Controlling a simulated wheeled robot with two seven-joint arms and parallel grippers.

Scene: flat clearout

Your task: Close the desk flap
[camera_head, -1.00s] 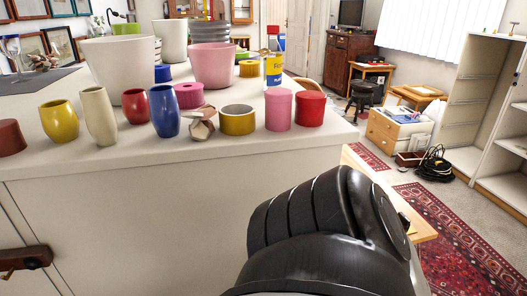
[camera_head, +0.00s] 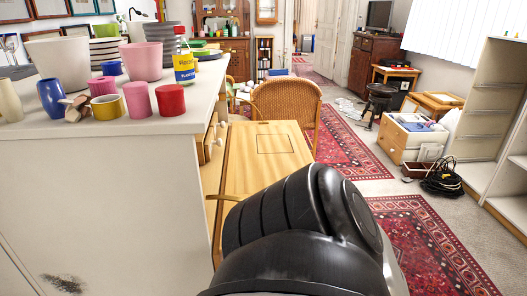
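A light wooden flap (camera_head: 240,172) lies level in the middle of the view, just past the end of the white cabinet. It looks like the desk flap, folded down, with a thin rectangle outlined on its top and a dark spot near its far edge. My black arm link covers its near right part. The desk body that it belongs to is mostly hidden by the white cabinet; a strip of wood with small knobs shows at its left. Neither of my grippers is in view.
The white cabinet (camera_head: 120,190) fills the left, with pots, vases and cups on top. A wicker chair (camera_head: 287,106) stands behind the flap. Red patterned rugs (camera_head: 425,245) lie on the right floor. A drawer box (camera_head: 412,137), black cables (camera_head: 441,178) and shelves stand farther right.

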